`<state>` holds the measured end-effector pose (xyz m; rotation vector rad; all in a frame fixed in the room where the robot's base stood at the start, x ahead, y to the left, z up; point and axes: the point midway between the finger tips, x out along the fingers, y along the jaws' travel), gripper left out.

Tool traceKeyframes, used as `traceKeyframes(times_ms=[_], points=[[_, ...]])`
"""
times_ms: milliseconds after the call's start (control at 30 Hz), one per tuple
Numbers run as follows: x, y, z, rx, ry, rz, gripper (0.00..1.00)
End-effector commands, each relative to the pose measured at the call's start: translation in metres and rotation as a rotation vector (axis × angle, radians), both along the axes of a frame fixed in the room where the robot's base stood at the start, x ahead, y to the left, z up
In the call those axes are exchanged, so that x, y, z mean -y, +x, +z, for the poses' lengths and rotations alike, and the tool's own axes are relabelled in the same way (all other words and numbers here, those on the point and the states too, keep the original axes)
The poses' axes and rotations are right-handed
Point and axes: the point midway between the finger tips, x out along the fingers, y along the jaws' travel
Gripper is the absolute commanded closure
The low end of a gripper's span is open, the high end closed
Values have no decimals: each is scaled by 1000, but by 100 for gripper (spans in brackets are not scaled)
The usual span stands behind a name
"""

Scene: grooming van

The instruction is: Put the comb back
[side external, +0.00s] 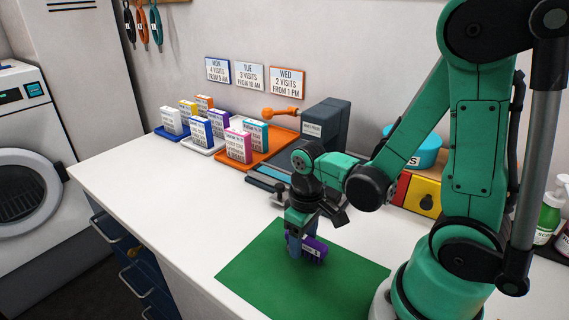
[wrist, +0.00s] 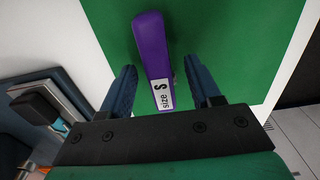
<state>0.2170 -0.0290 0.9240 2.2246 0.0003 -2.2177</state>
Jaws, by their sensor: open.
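A purple piece (side external: 316,247) with a white label lies at the green mat (side external: 250,270); I take it to be the comb. In the wrist view the purple comb (wrist: 152,50) reads "size S", and I cannot make out any teeth. My gripper (side external: 300,252) points down over the mat. In the wrist view my gripper (wrist: 160,72) is open, with one blue finger on each side of the comb.
Several labelled boxes (side external: 238,146) stand on coloured trays at the back left. A dark grey press-like device (side external: 325,122) stands behind my gripper. A drawer unit (side external: 424,197) with a blue bowl (side external: 428,150) stands at right, partly behind my arm. The white counter (side external: 150,185) is clear at left.

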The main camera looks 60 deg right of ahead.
Motion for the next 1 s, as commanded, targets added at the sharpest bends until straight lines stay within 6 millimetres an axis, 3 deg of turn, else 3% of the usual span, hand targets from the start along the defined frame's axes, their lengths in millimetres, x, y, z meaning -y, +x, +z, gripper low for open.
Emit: traceKeyframes(times_ms=[1000], points=[[0,0,113,0,0,0,43]])
